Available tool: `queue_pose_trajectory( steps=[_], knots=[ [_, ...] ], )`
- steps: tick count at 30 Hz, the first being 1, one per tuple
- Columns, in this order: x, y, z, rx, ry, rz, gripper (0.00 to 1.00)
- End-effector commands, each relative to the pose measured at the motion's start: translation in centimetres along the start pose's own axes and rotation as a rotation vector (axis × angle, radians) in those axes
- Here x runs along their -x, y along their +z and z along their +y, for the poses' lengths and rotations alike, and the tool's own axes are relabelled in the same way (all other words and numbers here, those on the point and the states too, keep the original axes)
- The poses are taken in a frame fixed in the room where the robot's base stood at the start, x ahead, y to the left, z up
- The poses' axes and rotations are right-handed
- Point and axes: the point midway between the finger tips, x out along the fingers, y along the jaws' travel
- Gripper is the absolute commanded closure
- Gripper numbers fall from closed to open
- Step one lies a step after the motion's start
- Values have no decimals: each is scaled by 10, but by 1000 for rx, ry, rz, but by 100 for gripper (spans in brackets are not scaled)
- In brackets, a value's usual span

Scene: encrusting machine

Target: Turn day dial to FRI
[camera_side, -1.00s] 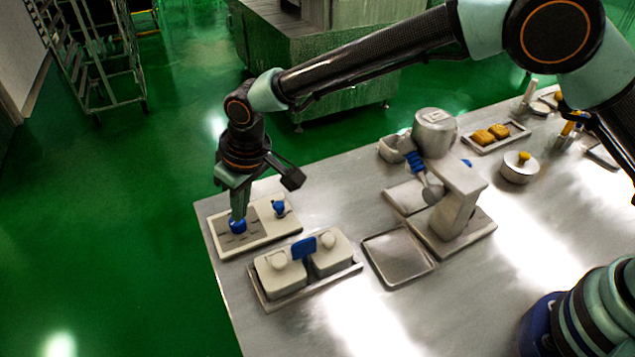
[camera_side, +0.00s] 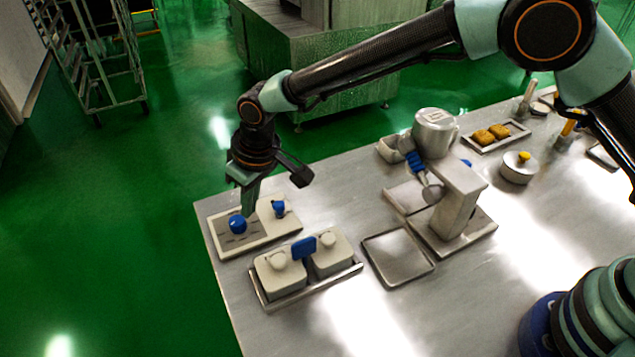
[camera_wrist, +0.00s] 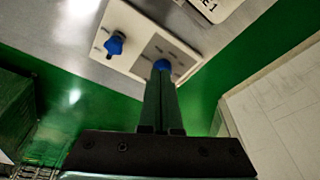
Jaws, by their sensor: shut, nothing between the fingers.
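A pale panel (camera_side: 262,235) with two blue knobs lies at the left end of the table. The round blue knob (camera_side: 237,224) sits among dark marks too small to read and looks like the day dial. A second blue knob (camera_side: 279,207) stands to its right. My gripper (camera_side: 247,212) is shut and empty, its tips close to the right of the round knob; I cannot tell whether they touch. In the wrist view, the shut fingers (camera_wrist: 161,78) point at the round knob (camera_wrist: 162,65) and partly cover the panel. The other knob (camera_wrist: 114,45) is clear.
A tray (camera_side: 345,271) with two lidded pale containers and a blue piece stands in front of the panel. An empty square tray (camera_side: 398,256) and a stand-like machine (camera_side: 458,205) are further right. The table's left edge is near the panel.

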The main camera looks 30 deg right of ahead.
Motion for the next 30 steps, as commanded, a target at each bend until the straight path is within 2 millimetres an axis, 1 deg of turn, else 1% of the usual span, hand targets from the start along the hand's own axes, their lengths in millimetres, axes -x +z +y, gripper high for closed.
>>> queue_pose_trajectory(
  steps=[1,6,12,30],
  knots=[
    [-7,2,0,0,0,-2,100],
    [-25,7,1,0,0,-1,100],
    [-37,9,1,0,0,1,100],
    [-39,8,1,0,0,2,100]
  ],
)
